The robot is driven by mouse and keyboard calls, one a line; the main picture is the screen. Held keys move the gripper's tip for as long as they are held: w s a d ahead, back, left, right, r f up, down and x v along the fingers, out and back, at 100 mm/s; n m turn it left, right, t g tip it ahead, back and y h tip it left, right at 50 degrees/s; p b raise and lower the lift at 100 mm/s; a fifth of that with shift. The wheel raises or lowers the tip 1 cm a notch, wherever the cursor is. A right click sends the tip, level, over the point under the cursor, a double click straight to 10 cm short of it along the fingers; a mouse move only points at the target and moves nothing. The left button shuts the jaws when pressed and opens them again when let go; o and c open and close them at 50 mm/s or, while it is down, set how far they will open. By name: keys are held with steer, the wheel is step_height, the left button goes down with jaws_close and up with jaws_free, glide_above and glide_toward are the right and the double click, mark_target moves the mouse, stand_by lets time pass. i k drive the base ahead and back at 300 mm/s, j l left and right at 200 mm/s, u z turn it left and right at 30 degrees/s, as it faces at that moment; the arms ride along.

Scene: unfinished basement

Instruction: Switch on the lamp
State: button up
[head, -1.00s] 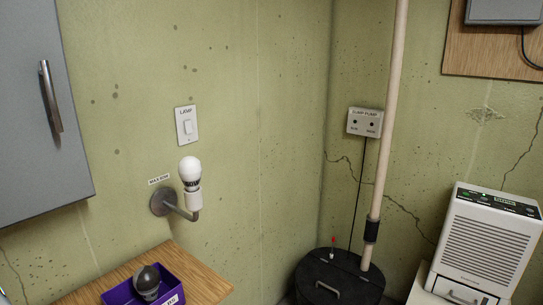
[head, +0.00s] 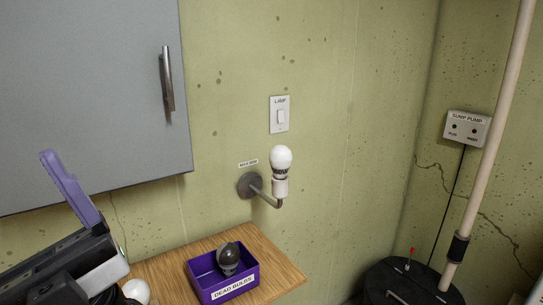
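The wall lamp (head: 280,170) is a white bulb upright in a white socket on a grey bent arm, fixed to the green wall. The bulb shows no clear glow. Just above it is the white switch plate labelled LAMP (head: 280,101), with a rocker (head: 281,117) in its middle; its position is too small to tell. My gripper (head: 72,190) is at the lower left, well left of the switch and touching neither switch nor lamp. One purple finger shows; the other finger cannot be made out.
A grey cabinet (head: 90,90) hangs at upper left, above my gripper. A wooden table (head: 275,270) below holds a purple DEAD BULBS box (head: 238,284) with a dark bulb (head: 228,258). A white bulb (head: 137,290) is beside my gripper. A pale pipe (head: 495,130) stands right.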

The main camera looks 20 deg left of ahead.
mark_target(280, 113)
steer(key=i+l+z, duration=0.15)
steer(key=i, duration=0.45)
steer(key=i+j+z, duration=0.1)
steer(key=i+j, duration=0.2)
steer(key=i, duration=0.15)
